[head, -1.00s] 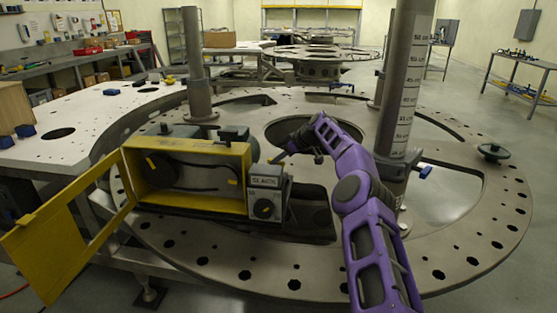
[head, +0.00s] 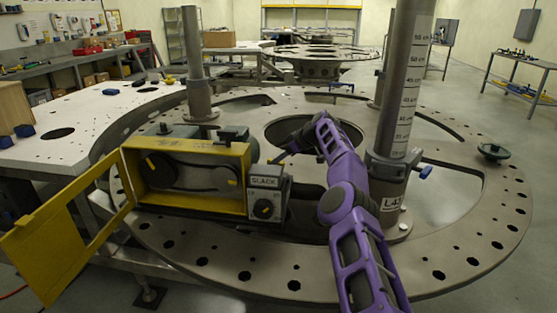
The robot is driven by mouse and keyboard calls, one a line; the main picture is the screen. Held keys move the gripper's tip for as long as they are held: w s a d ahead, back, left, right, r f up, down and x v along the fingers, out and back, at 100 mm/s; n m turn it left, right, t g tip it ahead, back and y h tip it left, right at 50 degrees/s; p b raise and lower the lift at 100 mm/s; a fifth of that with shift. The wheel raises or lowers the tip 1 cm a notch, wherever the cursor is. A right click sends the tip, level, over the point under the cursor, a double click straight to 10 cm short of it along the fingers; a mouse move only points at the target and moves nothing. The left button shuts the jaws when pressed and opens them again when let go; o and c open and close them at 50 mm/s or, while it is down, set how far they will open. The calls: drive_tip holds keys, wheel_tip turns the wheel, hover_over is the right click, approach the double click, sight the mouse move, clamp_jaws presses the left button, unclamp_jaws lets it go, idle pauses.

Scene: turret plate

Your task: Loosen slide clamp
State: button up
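A yellow open-fronted housing (head: 150,203) stands at the left front of the turret plate (head: 470,245), with a dark belt and pulleys (head: 195,175) inside. A grey block with a "SLACK" label (head: 265,182) and a black round knob (head: 263,209) sits at its right side. I cannot tell for sure which part is the slide clamp. My gripper (head: 277,159) is a small dark shape just above the grey block, at the end of my purple arm. Its fingers are too small to tell open from shut, or whether they touch anything.
The housing's yellow door (head: 62,238) hangs open to the left. A thick post with a centimetre scale (head: 408,85) rises right of my arm, with a collar and blue knob (head: 425,172). Another post (head: 195,65) stands behind the housing. The plate's right side is mostly clear.

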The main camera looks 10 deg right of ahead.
drive_tip(key=shift+o, duration=0.7)
drive_tip(key=shift+s+d+b, duration=0.1)
drive_tip(key=shift+b, duration=0.45)
drive_tip(key=b+v, duration=0.5)
drive_tip(key=v, duration=1.2)
drive_tip(key=shift+r+b, duration=0.2)
drive_tip(key=shift+b, duration=0.1)
drive_tip(key=shift+c, duration=0.2)
